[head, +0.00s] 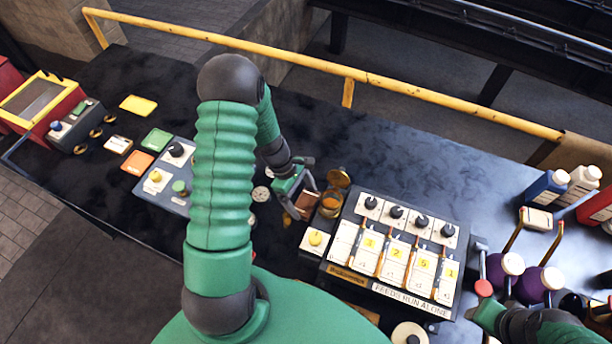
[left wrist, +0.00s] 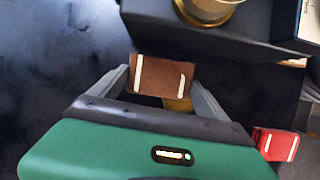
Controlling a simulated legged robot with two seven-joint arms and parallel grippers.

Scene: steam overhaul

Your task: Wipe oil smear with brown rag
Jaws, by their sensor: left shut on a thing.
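My left gripper (head: 306,190) is shut on the brown rag (head: 305,203), just left of a brass fitting on the dark bench. In the left wrist view the rag (left wrist: 160,72) is a small folded brown piece with pale stripes, between the two grey fingers of the left gripper (left wrist: 162,82). I cannot tell whether the rag touches the bench. I cannot make out the oil smear on the dark, glossy surface.
Brass fittings (head: 331,203) stand right of the rag, beside a lever panel (head: 388,255). A knob box (head: 165,180) lies left. A yellow rail (head: 300,61) runs behind. The bench's back middle is clear.

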